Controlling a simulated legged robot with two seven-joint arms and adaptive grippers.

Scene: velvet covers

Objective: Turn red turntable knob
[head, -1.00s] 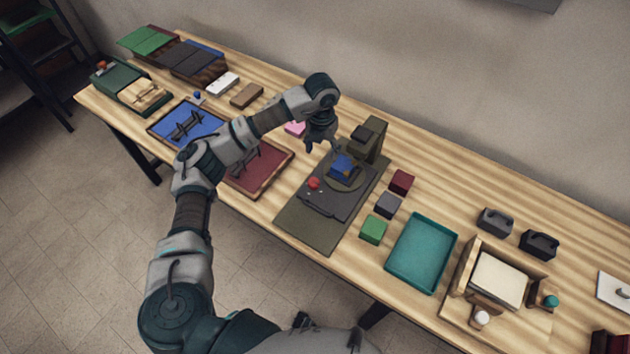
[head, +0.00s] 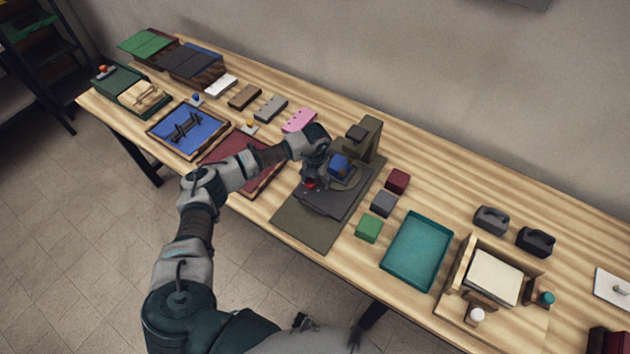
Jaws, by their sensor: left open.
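The red knob (head: 310,183) is on the near left part of the dark turntable device (head: 325,203), partly covered by my left gripper (head: 312,179). The gripper points down over the knob with its fingers open around or just beside it; I cannot tell whether they touch it. A blue block (head: 339,165) sits on the round turntable plate (head: 357,177) just right of the gripper. An olive upright post (head: 371,138) stands behind the plate. My right gripper is not in view.
Green (head: 368,228), grey (head: 384,203) and dark red (head: 397,181) blocks lie right of the device, with a teal tray (head: 418,252) beyond them. A red board (head: 262,183) lies under my left forearm. Several small blocks line the back left.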

